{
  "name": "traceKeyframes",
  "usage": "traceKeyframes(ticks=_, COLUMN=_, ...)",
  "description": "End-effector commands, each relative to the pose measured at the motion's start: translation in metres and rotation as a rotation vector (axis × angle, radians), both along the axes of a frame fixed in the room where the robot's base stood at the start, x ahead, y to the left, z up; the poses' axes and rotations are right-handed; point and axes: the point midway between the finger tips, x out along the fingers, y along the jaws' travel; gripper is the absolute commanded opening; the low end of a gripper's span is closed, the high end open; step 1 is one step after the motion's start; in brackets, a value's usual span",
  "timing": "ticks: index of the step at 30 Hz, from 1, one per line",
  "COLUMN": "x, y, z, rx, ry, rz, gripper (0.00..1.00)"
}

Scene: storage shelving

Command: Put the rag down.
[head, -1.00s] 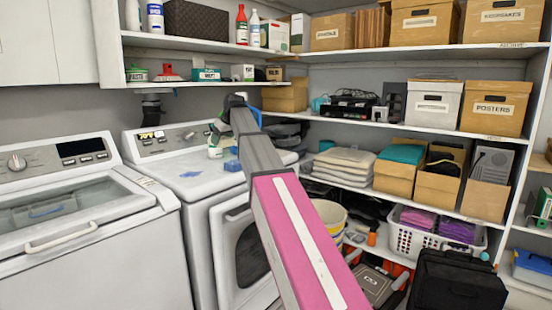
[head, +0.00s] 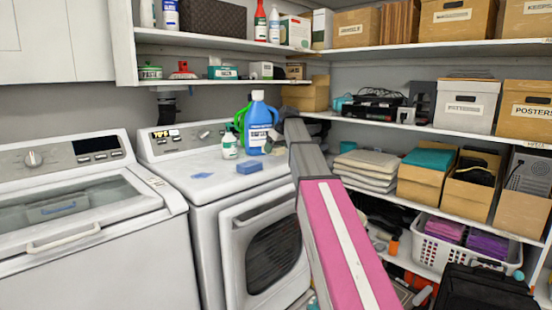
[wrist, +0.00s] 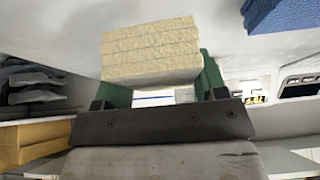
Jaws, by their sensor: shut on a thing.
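My gripper (wrist: 158,88) is shut on a pale beige, folded, layered cloth, which looks like the rag (wrist: 150,50). Its green fingers show at either side of the cloth. The cloth is over a white surface in the wrist view; I cannot tell whether it touches. In the head view my arm reaches toward the right rear of the dryer top (head: 195,160), and its end is mostly hidden near the blue bottle.
On the dryer stand a blue detergent bottle (head: 259,118) and a small green-and-white bottle (head: 229,143). A blue sponge (head: 248,166) and a flat blue patch (head: 203,175) lie nearer the front. The washer lid (head: 70,205) is left. Loaded shelves (head: 395,130) are right.

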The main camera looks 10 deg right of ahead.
Motion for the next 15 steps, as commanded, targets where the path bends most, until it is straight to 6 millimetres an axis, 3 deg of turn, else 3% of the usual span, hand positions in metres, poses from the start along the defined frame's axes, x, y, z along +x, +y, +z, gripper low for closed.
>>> traceKeyframes(ticks=7, x=0.003, y=-0.009, z=-0.011, rx=0.000, ry=-0.001, rz=0.001, gripper=0.40)
traceKeyframes(ticks=15, x=0.002, y=-0.009, z=-0.044, rx=0.001, ry=-0.001, rz=0.000, gripper=0.40)
